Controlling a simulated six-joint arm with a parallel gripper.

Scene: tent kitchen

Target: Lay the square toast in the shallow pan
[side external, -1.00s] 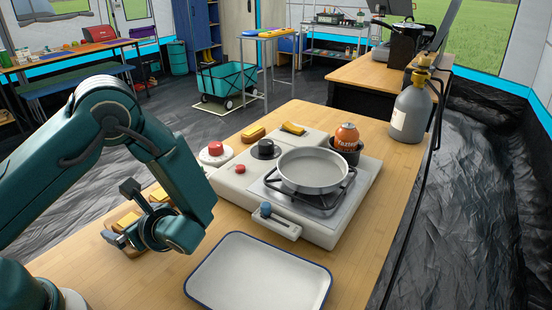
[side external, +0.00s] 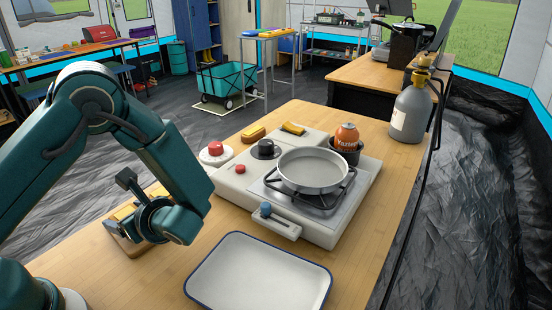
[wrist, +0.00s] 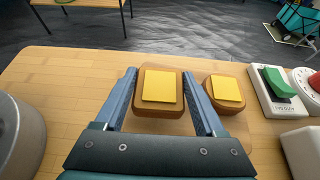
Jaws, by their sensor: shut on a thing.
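The square toast (wrist: 161,112), brown with a yellow square on top, is between the two fingers of my gripper (wrist: 159,76) in the wrist view. The fingers press on its left and right sides. In the side view my gripper (side external: 124,226) is at the left of the wooden table, and the arm partly hides the toast. I cannot tell whether the toast touches the table. The shallow pan (side external: 313,170), light grey and empty, stands on the stove burner, to the right of my gripper and apart from it.
A rounder toast (wrist: 225,105) lies close beside my right finger. The stove (side external: 228,182) carries knobs and a front lever (side external: 276,219).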

